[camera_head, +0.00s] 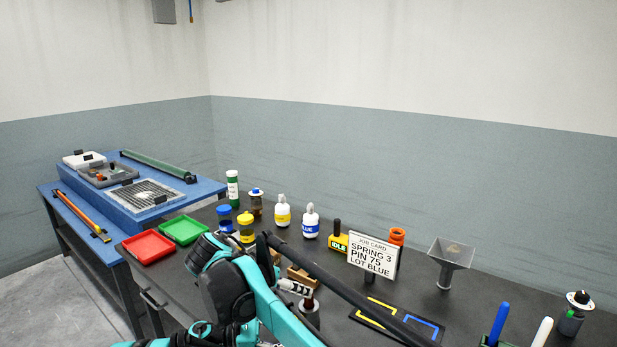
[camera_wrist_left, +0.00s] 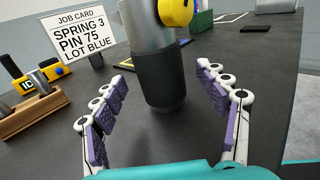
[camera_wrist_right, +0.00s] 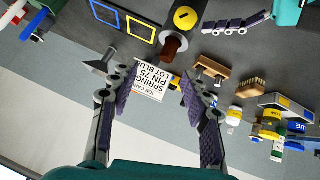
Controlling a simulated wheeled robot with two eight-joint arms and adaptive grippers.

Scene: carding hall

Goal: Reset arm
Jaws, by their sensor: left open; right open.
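A dark cylinder with a metallic upper part (camera_wrist_left: 160,80) stands in the gap, apart from both fingers. A finger of another gripper (camera_wrist_right: 238,26) shows at the right wrist view's top right.
The dark bench (camera_head: 490,315) carries the job card (camera_head: 373,256), a funnel (camera_head: 450,258), blue and yellow bottles (camera_head: 311,222), and red (camera_head: 148,246) and green trays (camera_head: 185,229). A blue table (camera_head: 205,188) stands behind at left.

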